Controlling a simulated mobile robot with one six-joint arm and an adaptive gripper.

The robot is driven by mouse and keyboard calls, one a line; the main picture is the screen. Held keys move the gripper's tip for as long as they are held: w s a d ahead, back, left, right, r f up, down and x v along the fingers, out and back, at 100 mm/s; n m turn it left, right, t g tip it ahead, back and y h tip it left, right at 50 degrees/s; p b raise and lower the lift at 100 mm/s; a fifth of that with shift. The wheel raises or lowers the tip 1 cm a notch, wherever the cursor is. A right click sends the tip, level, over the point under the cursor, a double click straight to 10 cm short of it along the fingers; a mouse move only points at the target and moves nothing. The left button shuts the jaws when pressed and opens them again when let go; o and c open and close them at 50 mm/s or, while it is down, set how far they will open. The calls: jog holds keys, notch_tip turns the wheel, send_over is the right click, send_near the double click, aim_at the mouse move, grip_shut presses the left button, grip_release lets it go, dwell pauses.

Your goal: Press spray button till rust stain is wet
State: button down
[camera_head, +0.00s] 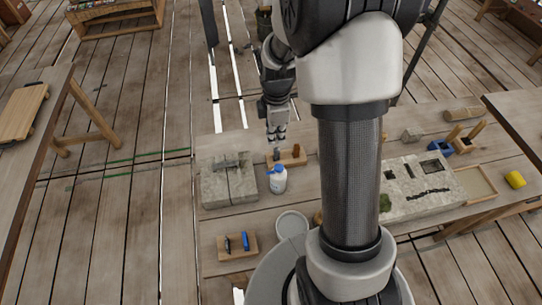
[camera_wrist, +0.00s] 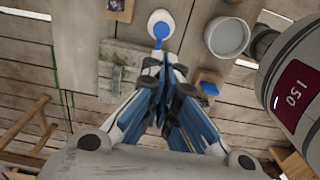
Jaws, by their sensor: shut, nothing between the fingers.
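A white spray bottle (camera_head: 278,183) with a blue spray head stands upright on the workbench, below my gripper (camera_head: 277,139) in the head view. In the wrist view the bottle (camera_wrist: 160,21) is seen from above, with its blue spray head (camera_wrist: 161,32) just beyond the tips of my gripper (camera_wrist: 163,65). My gripper is shut and empty, pointing down; I cannot tell whether it touches the spray head. A pale stone block (camera_head: 215,187) with a metal piece on top lies left of the bottle. I cannot make out a rust stain.
A round grey bucket (camera_head: 292,224) stands in front of the bottle. A wooden holder (camera_head: 237,247) with small tools is at the front left. A wooden block (camera_head: 293,156) lies behind the bottle. A larger stone slab (camera_head: 425,195) with moss fills the right side.

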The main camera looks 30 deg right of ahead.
aim_at(279, 168)
notch_tip(279, 168, down, 14)
jog(key=shift+b, duration=0.75)
